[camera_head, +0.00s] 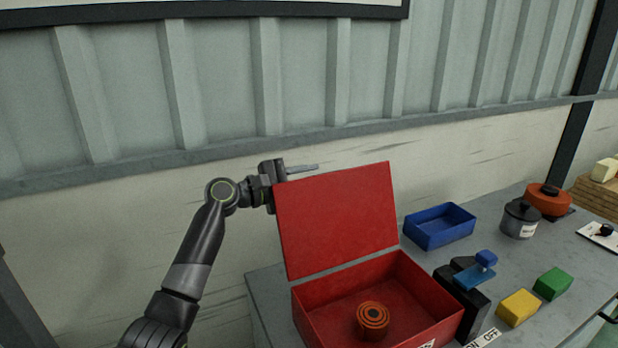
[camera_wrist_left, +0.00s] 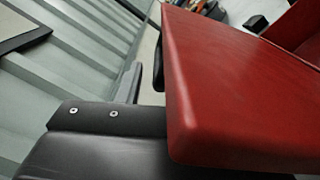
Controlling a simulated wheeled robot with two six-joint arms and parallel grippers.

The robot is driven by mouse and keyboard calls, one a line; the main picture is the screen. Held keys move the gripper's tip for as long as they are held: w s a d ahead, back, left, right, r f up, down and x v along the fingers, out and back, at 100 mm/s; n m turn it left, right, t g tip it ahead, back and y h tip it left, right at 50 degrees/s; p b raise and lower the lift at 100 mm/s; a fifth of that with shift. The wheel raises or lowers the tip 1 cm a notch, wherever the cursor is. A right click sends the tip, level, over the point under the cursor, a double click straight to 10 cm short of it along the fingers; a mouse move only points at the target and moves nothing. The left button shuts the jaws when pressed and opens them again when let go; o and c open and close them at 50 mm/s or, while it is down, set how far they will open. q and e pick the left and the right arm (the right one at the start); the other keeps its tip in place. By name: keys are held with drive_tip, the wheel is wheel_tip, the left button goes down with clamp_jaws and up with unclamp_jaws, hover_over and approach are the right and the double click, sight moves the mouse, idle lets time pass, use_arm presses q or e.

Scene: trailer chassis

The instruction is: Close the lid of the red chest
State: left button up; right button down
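The red chest (camera_head: 435,304) stands on the grey table, with a round orange object (camera_head: 372,317) inside. Its red lid (camera_head: 338,218) is raised, nearly upright and leaning back. My left gripper (camera_head: 306,168) is at the lid's upper left corner. One grey finger shows above the lid's top edge; the rest of the gripper is partly behind the lid. In the left wrist view the lid (camera_wrist_left: 225,85) fills the right side, close to the gripper (camera_wrist_left: 143,78), and hides part of it. I cannot tell whether they touch or how far apart the fingers are. My right gripper is not in view.
To the right of the chest stand a black device with a blue lever (camera_head: 474,277), a blue bin (camera_head: 440,226), a grey pot (camera_head: 520,219), an orange pot (camera_head: 548,200), a yellow block (camera_head: 518,307) and a green block (camera_head: 553,283). A corrugated wall rises behind.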

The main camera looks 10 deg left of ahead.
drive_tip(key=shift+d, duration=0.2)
use_arm(q)
drive_tip(key=shift+c, duration=0.5)
clamp_jaws()
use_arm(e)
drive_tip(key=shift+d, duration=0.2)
use_arm(q)
drive_tip(key=shift+r, duration=0.1)
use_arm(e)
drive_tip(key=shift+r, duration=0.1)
